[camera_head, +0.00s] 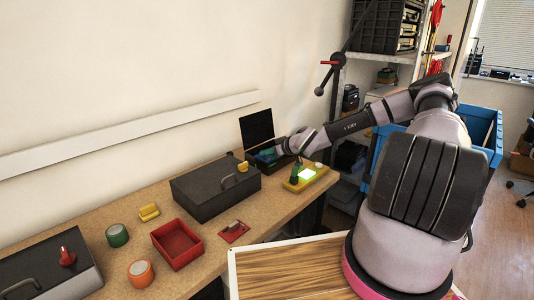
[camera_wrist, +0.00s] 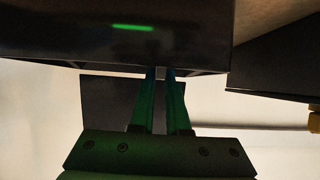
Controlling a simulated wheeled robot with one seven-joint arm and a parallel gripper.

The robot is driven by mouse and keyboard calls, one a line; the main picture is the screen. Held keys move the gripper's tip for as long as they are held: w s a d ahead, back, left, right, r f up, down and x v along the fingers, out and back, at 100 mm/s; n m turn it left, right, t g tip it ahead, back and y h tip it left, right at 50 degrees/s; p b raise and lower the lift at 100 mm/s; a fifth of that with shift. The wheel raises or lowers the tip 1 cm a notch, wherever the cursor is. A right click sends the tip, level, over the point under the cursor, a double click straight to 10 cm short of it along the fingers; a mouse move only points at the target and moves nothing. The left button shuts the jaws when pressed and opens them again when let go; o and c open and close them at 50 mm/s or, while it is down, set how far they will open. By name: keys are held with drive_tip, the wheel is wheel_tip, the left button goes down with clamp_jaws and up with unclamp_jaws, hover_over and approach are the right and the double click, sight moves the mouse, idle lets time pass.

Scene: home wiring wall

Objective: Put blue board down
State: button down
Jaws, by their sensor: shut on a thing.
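The blue board (camera_head: 267,155) shows as a small blue-green patch at the end of my arm, at the far end of the bench. My gripper (camera_head: 276,152) is shut on it, inside or just over an open black box with its lid (camera_head: 257,127) raised. In the wrist view my gripper (camera_wrist: 160,75) has its fingers close together, pointing at a dark surface with a green glow on it. The board is mostly hidden there, and I cannot tell whether it touches the box floor.
A red tray (camera_head: 177,244), green roll (camera_head: 117,235) and orange roll (camera_head: 140,272) lie nearer. Blue crates (camera_head: 478,125) stand behind my arm.

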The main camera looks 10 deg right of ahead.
drive_tip(key=shift+f, duration=0.15)
drive_tip(key=shift+f, duration=0.5)
drive_tip(key=c, duration=0.9)
unclamp_jaws()
drive_tip(key=shift+r, duration=0.3)
drive_tip(key=v, duration=1.2)
drive_tip(key=shift+s+r, duration=0.2)
